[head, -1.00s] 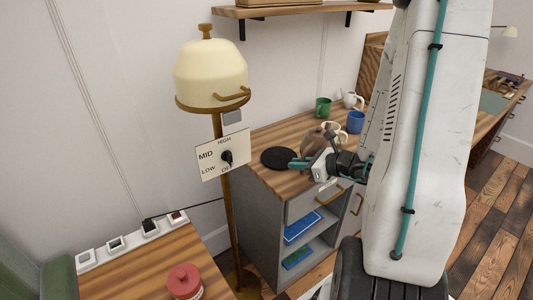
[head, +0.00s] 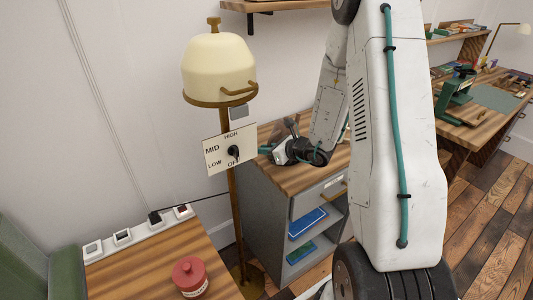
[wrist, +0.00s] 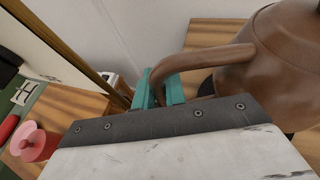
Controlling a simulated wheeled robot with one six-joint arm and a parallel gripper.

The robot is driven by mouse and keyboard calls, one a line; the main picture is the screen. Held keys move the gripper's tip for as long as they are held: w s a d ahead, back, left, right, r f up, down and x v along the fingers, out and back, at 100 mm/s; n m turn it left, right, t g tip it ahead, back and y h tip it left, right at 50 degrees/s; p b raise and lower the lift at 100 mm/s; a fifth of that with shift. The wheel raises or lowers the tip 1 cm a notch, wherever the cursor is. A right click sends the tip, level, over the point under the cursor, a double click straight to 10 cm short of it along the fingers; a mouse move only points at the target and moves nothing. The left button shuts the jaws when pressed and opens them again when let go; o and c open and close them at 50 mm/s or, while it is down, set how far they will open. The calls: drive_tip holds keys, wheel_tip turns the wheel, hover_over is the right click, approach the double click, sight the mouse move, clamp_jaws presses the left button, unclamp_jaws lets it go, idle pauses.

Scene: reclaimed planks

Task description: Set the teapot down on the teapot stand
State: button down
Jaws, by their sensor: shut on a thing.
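The brown teapot (wrist: 285,55) fills the right of the wrist view. Its curved arm (wrist: 215,60), handle or spout I cannot tell, runs between the teal fingers of my gripper (wrist: 160,93), which is shut on it. In the head view the teapot (head: 288,128) shows behind my gripper (head: 268,149), over the far part of the wooden cabinet top. A dark patch (wrist: 207,86) below the teapot in the wrist view looks like part of the black round stand. The stand is hidden in the head view, so I cannot tell whether the teapot touches it.
A cream lamp (head: 219,68) on a brass pole, with a dial panel (head: 230,150), stands just left of my gripper. The grey cabinet (head: 265,220) has open shelves. A red jar (head: 189,278) sits on the near table. A wall shelf (head: 275,5) hangs above.

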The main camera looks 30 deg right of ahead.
drive_tip(key=shift+f, duration=0.8)
drive_tip(key=c, duration=1.5)
unclamp_jaws()
drive_tip(key=shift+f, duration=0.15)
drive_tip(key=shift+o, duration=0.2)
